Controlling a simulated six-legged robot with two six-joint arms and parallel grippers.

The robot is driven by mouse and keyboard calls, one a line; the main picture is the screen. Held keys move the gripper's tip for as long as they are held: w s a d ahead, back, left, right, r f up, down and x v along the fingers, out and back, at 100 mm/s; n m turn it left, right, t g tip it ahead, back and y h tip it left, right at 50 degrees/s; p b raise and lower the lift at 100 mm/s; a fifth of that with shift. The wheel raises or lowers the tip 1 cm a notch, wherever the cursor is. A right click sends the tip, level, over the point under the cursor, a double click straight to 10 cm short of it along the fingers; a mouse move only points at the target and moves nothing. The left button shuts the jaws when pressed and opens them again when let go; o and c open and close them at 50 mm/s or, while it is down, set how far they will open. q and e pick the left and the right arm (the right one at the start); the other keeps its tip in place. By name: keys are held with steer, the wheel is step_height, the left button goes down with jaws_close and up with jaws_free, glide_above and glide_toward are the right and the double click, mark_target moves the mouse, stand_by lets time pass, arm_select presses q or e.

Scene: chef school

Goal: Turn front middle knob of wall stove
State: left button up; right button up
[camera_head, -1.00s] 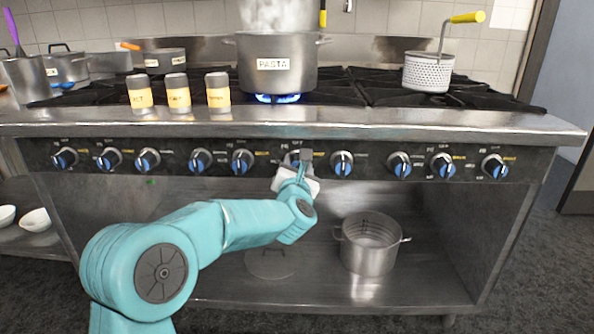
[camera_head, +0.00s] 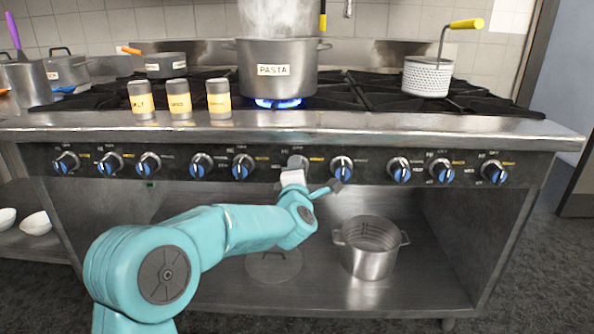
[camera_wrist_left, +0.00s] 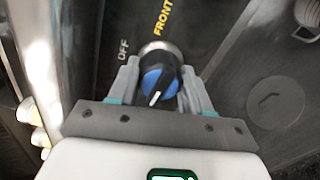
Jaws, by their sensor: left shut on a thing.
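The front middle knob (camera_wrist_left: 158,78) is black and silver with a blue face and a white pointer line. It sits on the dark control panel (camera_head: 270,155) of the wall stove (camera_head: 420,122). My left gripper (camera_wrist_left: 162,88) is shut on it, with one finger on each side, in the left wrist view. The pointer slants down and left there, and the words OFF and FRONT show on the panel. In the head view my left gripper (camera_head: 296,174) hides most of this knob. My right gripper is not in view.
Other knobs sit close by on both sides, the nearest right one (camera_head: 342,168) beside my wrist. A steaming PASTA pot (camera_head: 278,85) stands over a blue flame. Several shakers (camera_head: 180,98) stand near the front edge. A steel pot (camera_head: 370,255) is on the lower shelf.

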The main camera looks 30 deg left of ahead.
arm_select(q)
steer(key=m, duration=0.1)
steer(key=m+p, duration=0.1)
steer(key=m, duration=0.2)
steer(key=shift+w+d+r+m+p, duration=0.1)
steer(key=shift+d+r+m+p, duration=0.05)
steer(key=shift+r+m+p, duration=0.15)
steer(key=m+p, duration=0.1)
steer(key=m, duration=0.2)
steer(key=shift+f, duration=0.15)
steer(key=shift+f+m+p, duration=0.1)
steer(key=shift+m+p, duration=0.2)
steer(key=shift+m, duration=0.3)
steer(key=shift+f, duration=0.1)
steer(key=shift+d, duration=0.1)
steer(key=o, duration=1.1)
steer(key=shift+c, duration=0.2)
steer(key=p+v, duration=0.1)
steer(key=v, duration=1.5)
steer(key=shift+s, duration=0.3)
